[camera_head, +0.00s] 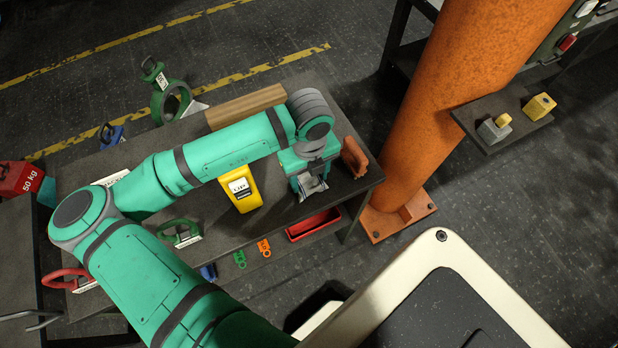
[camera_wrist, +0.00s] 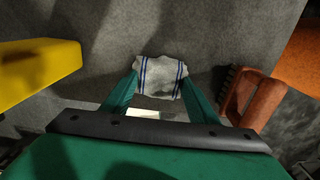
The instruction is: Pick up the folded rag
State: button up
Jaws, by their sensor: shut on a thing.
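The folded rag (camera_wrist: 160,76) is pale grey-white with blue stripes near both ends. In the wrist view it lies between the green fingers of my gripper (camera_wrist: 160,92), which touch its two sides. In the head view my gripper (camera_head: 312,190) points down at the right end of the dark table, and part of the rag (camera_head: 313,186) shows below it. My gripper is shut on the rag. I cannot tell whether the rag is clear of the table top. Its lower part is hidden by the gripper.
A yellow meter (camera_head: 243,188) stands left of my gripper. An orange-brown brush (camera_head: 354,157) lies close on the right. A wooden block (camera_head: 245,107) lies behind my arm. A red tray (camera_head: 313,225) is by the table's front edge. An orange column (camera_head: 440,90) stands right of the table.

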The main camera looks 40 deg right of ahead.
aim_at(309, 180)
jog(key=shift+r, duration=0.1)
jog(key=shift+r, duration=0.25)
notch_tip(309, 180, up, 2)
jog(key=shift+r, duration=0.15)
jog(key=s+d+r, duration=0.7)
jog(key=s+r, duration=0.3)
jog(key=s, duration=0.2)
